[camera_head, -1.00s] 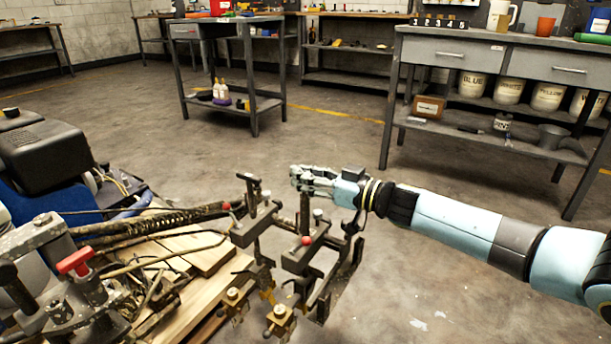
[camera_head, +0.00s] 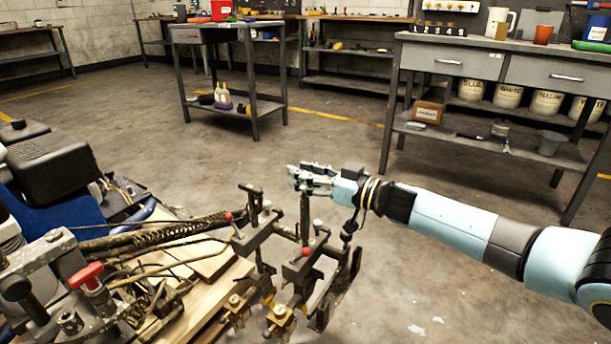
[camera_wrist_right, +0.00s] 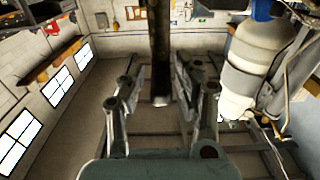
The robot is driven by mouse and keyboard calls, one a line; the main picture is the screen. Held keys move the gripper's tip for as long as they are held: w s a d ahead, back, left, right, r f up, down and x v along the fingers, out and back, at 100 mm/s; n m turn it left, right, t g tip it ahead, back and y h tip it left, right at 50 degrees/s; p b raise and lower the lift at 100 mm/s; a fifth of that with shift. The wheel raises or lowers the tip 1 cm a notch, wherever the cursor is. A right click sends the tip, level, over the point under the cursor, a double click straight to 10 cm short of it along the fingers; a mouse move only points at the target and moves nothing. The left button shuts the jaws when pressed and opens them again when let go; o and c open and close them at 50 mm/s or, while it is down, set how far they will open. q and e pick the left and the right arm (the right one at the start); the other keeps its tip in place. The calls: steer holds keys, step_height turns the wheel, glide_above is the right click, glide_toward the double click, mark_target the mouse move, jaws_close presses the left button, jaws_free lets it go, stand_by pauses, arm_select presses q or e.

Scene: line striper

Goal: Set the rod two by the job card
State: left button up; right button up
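Two dark upright rods stand in metal clamp blocks on the striper's side bracket: a left rod (camera_head: 255,205) and a right rod (camera_head: 305,215), the latter at a block with a red knob (camera_head: 307,252). Which one is rod two I cannot tell. My right gripper (camera_head: 312,178) is at the top of the right rod. In the right wrist view a dark rod (camera_wrist_right: 159,50) runs between my fingers (camera_wrist_right: 160,85), with narrow gaps beside it, so they look open around it. My left gripper is out of view. I cannot make out a job card with certainty.
The striper (camera_head: 55,165) with its hoses and wooden deck (camera_head: 205,265) fills the lower left. A grey bench (camera_head: 480,50) with a shelf of labelled buckets stands at the back right. A smaller table (camera_head: 225,30) stands at the back. The floor between is clear.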

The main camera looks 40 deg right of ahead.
steer(key=shift+s+f, duration=0.1)
steer(key=shift+f, duration=0.15)
steer(key=shift+s, duration=0.15)
steer(key=v, duration=1.1)
steer(key=shift+s+r, duration=0.2)
steer(key=shift+s, duration=0.1)
steer(key=shift+d, duration=0.15)
